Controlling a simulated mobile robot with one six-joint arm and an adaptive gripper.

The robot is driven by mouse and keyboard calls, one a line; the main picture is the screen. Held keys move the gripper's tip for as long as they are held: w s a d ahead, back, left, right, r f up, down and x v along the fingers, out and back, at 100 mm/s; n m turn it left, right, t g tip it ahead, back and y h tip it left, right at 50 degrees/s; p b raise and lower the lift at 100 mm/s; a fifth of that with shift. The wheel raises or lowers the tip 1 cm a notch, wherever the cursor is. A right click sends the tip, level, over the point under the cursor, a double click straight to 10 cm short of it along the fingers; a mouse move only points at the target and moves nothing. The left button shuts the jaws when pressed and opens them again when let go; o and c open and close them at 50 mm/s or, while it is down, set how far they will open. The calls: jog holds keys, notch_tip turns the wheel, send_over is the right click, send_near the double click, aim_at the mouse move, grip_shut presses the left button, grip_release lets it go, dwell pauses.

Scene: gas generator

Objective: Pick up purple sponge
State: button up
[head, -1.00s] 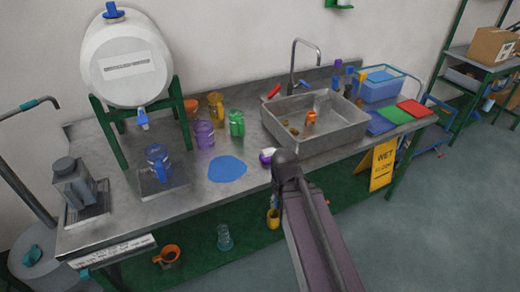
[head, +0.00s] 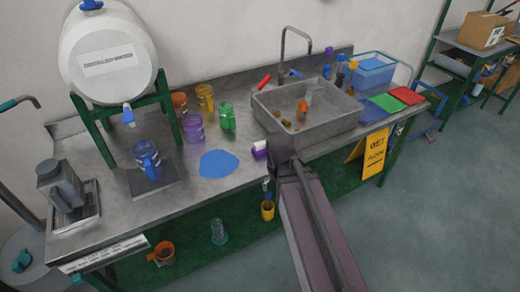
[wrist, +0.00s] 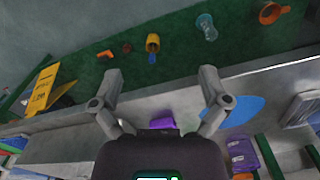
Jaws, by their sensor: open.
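A small purple and white item (head: 260,149), likely the purple sponge, lies near the front edge of the metal counter, right of a flat blue patch. The end of my arm partly hides it in the head view. In the wrist view, a purple shape (wrist: 162,123) shows just beyond my gripper's body, partly covered by it. My gripper (wrist: 160,75) is open and empty, its two fingers spread wide over the counter's front edge. The purple shape lies between the finger bases and is not gripped. The fingers are hidden in the head view.
The metal sink (head: 310,125) is right of the item. A yellow cup (head: 267,210) is on the green lower shelf. A yellow wet-floor sign (head: 367,158) stands right.

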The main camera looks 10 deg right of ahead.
aim_at(261, 143)
jog(key=w+r+n+p, duration=0.1)
jog(key=w+r+p, duration=0.2)
jog(key=w, duration=1.1)
jog(key=w+r+n+p, duration=0.2)
jog(key=w+r+p, duration=0.2)
jog(key=w, duration=0.9)
jog(key=shift+w+r, duration=0.35)
jog(key=shift+w, duration=0.05)
jog(key=shift+f, duration=0.1)
notch_tip(261, 143, down, 8)
jog(key=b, duration=0.8)
jog(key=shift+f, duration=0.2)
jog(key=shift+f+b, duration=2.6)
jog(key=shift+b, duration=0.1)
jog(key=c, duration=0.8)
